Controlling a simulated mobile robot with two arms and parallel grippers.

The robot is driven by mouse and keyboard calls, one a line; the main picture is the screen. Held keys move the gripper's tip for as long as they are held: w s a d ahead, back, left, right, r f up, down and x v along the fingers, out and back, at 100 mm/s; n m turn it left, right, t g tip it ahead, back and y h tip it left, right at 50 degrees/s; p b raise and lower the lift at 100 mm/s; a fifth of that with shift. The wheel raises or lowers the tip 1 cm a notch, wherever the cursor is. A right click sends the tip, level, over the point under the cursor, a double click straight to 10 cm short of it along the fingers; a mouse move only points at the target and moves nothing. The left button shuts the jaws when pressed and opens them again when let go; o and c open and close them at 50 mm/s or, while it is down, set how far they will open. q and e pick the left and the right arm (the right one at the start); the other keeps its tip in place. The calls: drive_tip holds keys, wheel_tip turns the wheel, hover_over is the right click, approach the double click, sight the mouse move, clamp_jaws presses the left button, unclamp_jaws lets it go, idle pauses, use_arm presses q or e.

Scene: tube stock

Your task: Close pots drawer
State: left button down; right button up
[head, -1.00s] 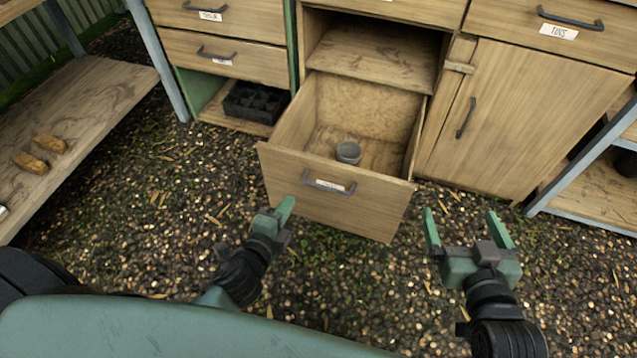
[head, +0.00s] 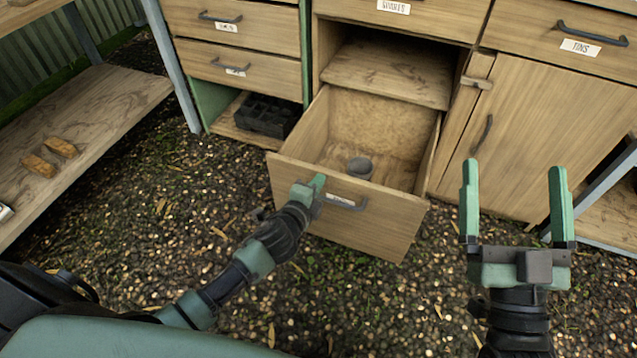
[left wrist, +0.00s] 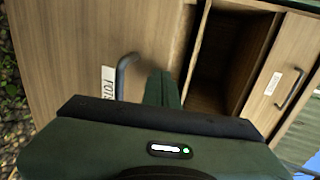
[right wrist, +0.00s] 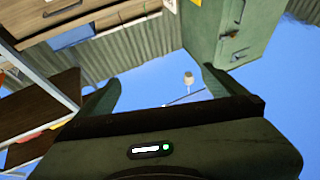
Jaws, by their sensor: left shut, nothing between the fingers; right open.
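The pots drawer (head: 300,225) stands pulled far out of the wooden cabinet, with a grey pot (head: 361,168) inside it. Its front carries a dark bar handle (head: 345,202) and a white label; in the left wrist view the label (left wrist: 108,85) reads POTS beside the handle (left wrist: 122,75). My left gripper (head: 317,184) is shut and empty, its fingertips close to the drawer front just left of the handle. I cannot tell whether they touch it. My right gripper (head: 513,190) is open and empty, to the right of the drawer, in front of the cupboard door.
A closed cupboard door (head: 545,140) and tins drawer (head: 560,30) are at right. Closed drawers (head: 240,65) and a black seed tray (head: 262,115) are at left. A low wooden shelf (head: 85,120) holds two brown blocks. The gravel floor in front is clear.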

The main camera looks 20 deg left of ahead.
use_arm(q)
drive_tip(key=shift+w, duration=0.3)
use_arm(e)
drive_tip(key=shift+s+r+t, duration=0.2)
drive_tip(key=shift+r+t, duration=0.1)
drive_tip(key=shift+r, duration=0.1)
